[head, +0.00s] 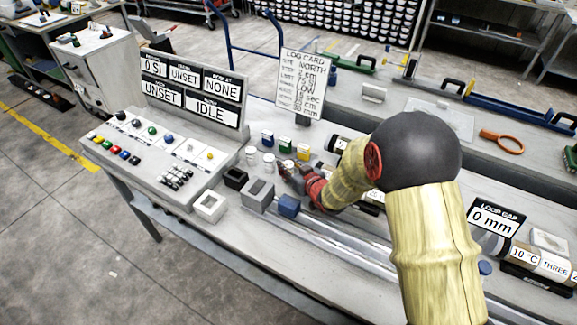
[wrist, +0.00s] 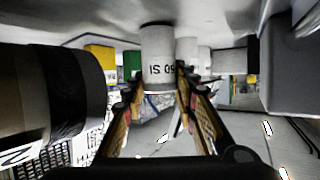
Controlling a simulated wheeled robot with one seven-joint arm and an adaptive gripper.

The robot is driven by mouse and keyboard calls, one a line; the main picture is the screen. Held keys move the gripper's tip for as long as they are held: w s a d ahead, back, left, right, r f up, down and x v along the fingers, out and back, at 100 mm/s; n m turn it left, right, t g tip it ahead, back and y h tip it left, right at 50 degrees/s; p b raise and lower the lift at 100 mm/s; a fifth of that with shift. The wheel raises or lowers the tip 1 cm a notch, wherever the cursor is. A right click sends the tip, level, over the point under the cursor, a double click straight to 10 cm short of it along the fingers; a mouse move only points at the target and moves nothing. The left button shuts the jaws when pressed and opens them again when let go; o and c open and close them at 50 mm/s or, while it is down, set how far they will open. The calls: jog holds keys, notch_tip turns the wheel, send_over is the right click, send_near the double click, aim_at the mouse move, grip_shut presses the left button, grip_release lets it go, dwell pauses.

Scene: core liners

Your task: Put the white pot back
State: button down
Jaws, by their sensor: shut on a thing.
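A white pot (wrist: 157,42) with dark lettering, upside down in the wrist view, stands between the fingertips of my gripper (wrist: 160,82). The fingers close on its sides. In the head view my gripper (head: 291,174) is low over the bench, just right of two other white pots (head: 251,153). The held pot is small and partly hidden by my gripper there. I cannot tell whether it touches the bench. Another white pot (wrist: 187,48) shows just behind the held one in the wrist view.
Blue (head: 267,138), green (head: 285,143) and yellow (head: 303,151) blocks stand behind my gripper. Black, white and grey open blocks (head: 257,194) and a blue block (head: 289,206) stand in front. A button console (head: 160,160) is left. A dark cylinder (wrist: 75,90) is close in the wrist view.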

jog(key=shift+f, duration=0.15)
jog(key=c, duration=1.4)
grip_release()
